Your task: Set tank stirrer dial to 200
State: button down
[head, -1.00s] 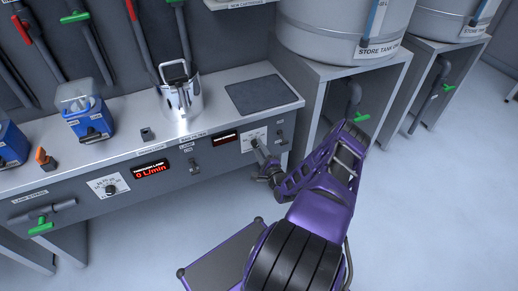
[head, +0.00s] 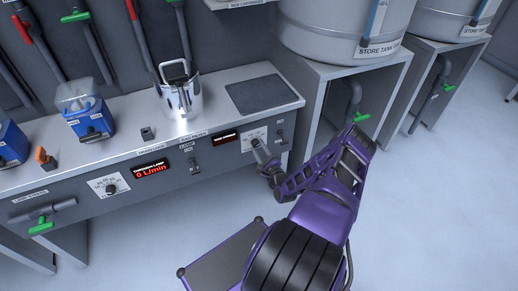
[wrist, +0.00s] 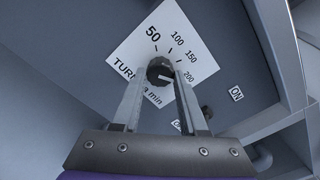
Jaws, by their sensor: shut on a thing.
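The stirrer dial is a black round knob (wrist: 160,71) on a white scale plate (wrist: 150,42) marked 50, 100, 150 and 200, with partly hidden "TURNS a min" lettering. The plate also shows in the head view (head: 250,134) on the right part of the bench front. My gripper (wrist: 160,78) is shut on the knob, with one finger on each side of it. A pale mark on the knob seems to face the lower right, roughly toward the 200 side; it is too small to read exactly. In the head view my gripper (head: 258,148) hides most of the knob.
A small dark display (head: 225,137) sits left of the plate and a small switch (head: 281,137) sits right of it. Another dial (head: 111,188) and a red "0 L/min" display (head: 151,171) are farther left. A tank stand (head: 310,85) rises close on the right.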

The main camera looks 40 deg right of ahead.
jog(key=shift+a, duration=0.1)
jog(key=shift+c, duration=2.2)
grip_release()
jog(key=p+v, duration=0.1)
jog(key=v, duration=1.6)
jog(key=shift+s, duration=0.2)
